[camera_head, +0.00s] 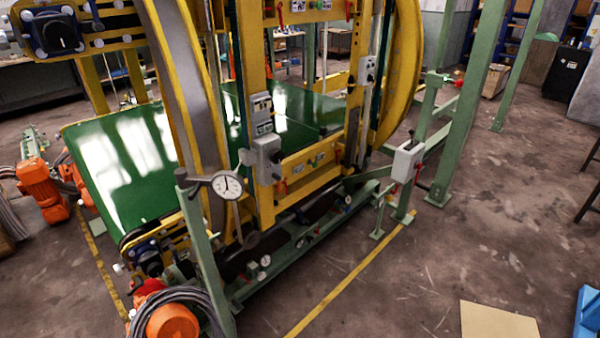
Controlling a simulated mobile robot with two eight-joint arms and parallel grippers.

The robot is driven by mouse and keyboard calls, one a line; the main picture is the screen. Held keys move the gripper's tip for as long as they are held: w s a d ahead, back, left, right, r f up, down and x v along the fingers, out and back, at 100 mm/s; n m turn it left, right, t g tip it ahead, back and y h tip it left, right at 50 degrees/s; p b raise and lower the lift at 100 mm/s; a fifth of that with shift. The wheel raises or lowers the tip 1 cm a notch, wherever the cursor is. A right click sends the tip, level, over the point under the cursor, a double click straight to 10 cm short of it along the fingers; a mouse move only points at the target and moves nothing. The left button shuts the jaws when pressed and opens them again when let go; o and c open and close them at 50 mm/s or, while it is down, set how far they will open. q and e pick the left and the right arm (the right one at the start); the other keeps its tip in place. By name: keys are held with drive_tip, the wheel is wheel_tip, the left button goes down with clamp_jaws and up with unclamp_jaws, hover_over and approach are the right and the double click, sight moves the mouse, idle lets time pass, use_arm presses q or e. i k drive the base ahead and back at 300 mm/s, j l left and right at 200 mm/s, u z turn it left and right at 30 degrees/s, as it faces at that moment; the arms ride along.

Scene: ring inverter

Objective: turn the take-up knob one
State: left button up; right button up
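A large yellow ring machine (185,100) stands in the middle, with a green belt (120,165) running through it. A dark round part on a blue plate (62,32) sits at the upper left of the frame. A similar dark part (150,262) sits low at the belt's near end. Small round white-faced parts (265,260) line the low green rail. I cannot tell which of these, if any, is the take-up knob. Neither of my grippers is in view.
A green post with a dial gauge (227,185) stands at the front, beside an orange motor (172,322). A green stand with a grey box (408,160) is at the right. A cardboard sheet (498,322) lies front right. The floor between is mostly clear, with yellow lines.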

sight(119, 269)
drive_tip(key=j+u, duration=0.5)
drive_tip(key=j, duration=0.15)
drive_tip(key=i+j+u, duration=0.1)
drive_tip(key=j+u, duration=0.4)
drive_tip(key=j, duration=0.15)
